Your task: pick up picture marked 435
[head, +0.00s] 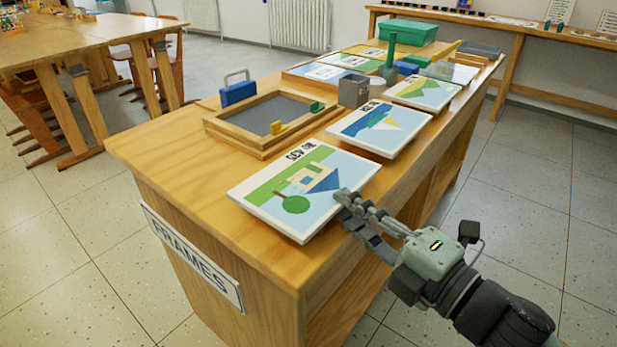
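The picture marked 435 (268,188) lies flat on the near end of the wooden frames table (190,180). It shows a house, a round green tree and blue and green areas, and its lettering appears upside down. My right gripper (346,208) is at the picture's right edge, reaching in from the lower right. Its fingers look parted, one tip overlapping the edge and the other lower. I cannot tell whether they touch the picture. My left gripper is out of view.
Behind it lie a sailboat picture (365,127) and a green hill picture (432,91). A wooden tray (240,143), a grey cup (353,92) and a green box (408,32) also stand on the table. The floor (520,220) at right is clear.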

